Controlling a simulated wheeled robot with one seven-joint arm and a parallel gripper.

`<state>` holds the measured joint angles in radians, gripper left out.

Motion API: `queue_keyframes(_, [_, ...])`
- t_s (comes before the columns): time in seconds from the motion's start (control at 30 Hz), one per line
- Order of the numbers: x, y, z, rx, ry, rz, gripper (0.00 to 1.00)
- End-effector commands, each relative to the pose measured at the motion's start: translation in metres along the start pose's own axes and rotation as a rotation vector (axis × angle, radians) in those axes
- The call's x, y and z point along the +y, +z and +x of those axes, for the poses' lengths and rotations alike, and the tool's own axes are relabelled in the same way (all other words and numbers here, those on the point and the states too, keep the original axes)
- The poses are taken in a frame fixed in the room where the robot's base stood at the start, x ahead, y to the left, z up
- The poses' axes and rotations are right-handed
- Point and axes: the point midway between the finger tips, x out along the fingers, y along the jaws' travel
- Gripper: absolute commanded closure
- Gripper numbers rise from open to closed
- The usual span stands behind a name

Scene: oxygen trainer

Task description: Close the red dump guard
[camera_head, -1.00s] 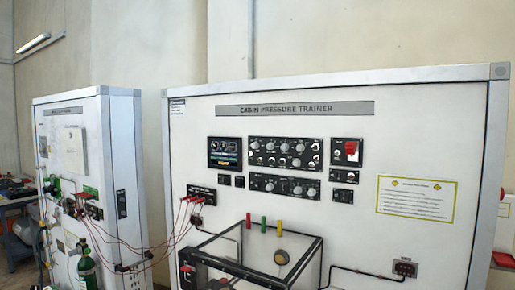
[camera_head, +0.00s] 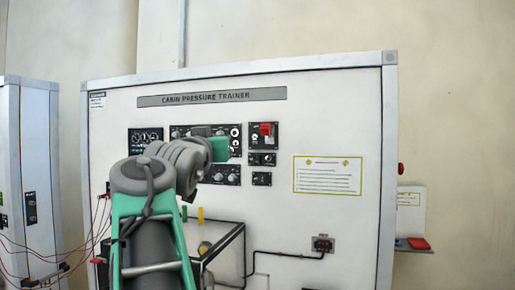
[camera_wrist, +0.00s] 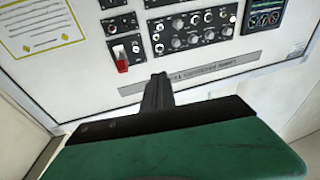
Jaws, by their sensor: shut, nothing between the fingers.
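The red dump guard (camera_head: 266,129) is on a small black panel (camera_head: 257,142) at the upper right of the instrument group on the cabin pressure trainer. In the wrist view the panel is upside down, and the guard (camera_wrist: 121,62) seems to stand out from its plate, with a pale part beside it. I cannot tell its exact angle. My gripper (camera_wrist: 156,92) is shut and empty, in front of the trainer and apart from the guard. In the head view my arm's green end is left of the guard and hides part of the centre instruments; the fingertips are not clear there.
Black instrument panels (camera_head: 230,174) and a display (camera_head: 145,139) lie beside the guard's panel. A yellow-edged notice (camera_head: 327,175) is to the right. A black-framed clear box (camera_head: 222,240) juts out below. Red leads (camera_head: 92,240) run at the left. The panel right of the guard is flat.

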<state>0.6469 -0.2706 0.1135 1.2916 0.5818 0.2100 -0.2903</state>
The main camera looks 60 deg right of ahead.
Motion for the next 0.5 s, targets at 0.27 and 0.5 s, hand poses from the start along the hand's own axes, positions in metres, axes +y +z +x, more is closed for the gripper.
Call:
queue_keyframes(0.27, [0.077, -0.045, 0.015, 0.133, 0.200, 0.006, 1.00])
queue_keyframes(0.5, [0.086, -0.054, 0.061, 0.129, 0.198, 0.006, 1.00])
